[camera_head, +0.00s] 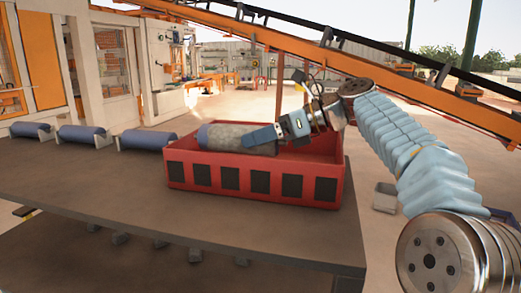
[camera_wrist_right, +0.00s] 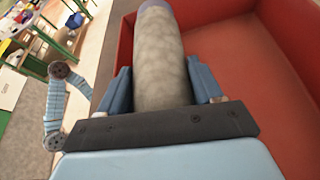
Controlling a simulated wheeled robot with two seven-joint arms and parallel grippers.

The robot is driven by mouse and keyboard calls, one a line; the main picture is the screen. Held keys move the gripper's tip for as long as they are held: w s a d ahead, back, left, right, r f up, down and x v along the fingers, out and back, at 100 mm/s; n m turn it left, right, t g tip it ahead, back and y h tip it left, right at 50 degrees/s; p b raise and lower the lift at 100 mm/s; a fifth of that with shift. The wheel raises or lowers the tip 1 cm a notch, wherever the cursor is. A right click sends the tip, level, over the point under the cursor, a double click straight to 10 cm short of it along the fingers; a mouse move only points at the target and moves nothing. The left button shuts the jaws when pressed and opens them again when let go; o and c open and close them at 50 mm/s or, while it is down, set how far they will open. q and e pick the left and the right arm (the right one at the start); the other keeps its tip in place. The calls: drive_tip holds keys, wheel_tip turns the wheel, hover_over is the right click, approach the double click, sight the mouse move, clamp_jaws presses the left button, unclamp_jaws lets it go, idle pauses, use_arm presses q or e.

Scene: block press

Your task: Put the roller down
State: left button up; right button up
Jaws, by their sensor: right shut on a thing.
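A grey roller (camera_head: 225,138) with a blue-purple end lies level in or just over the red crate (camera_head: 180,184), near its left side in the head view. My right gripper (camera_head: 262,138) is shut on the roller at its right part. In the right wrist view the roller (camera_wrist_right: 163,60) runs between the two blue fingers (camera_wrist_right: 160,88), beside the crate's red wall and bare floor (camera_wrist_right: 225,60). The front wall hides the roller's underside in the head view, so I cannot tell if it touches the crate floor. My left gripper is not in view.
Several blue rollers (camera_head: 82,134) lie in a row on holders along the back left of the dark table (camera_head: 100,190). The table's front left is clear. The crate stands near the table's right edge. An orange conveyor beam (camera_head: 300,45) slopes behind.

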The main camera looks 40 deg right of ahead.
sight(260, 151)
wheel_tip(260, 151, down, 3)
drive_tip(key=shift+r, duration=0.1)
drive_tip(key=shift+f, duration=0.35)
drive_tip(key=shift+f, duration=0.35)
drive_tip(key=o, duration=1.7)
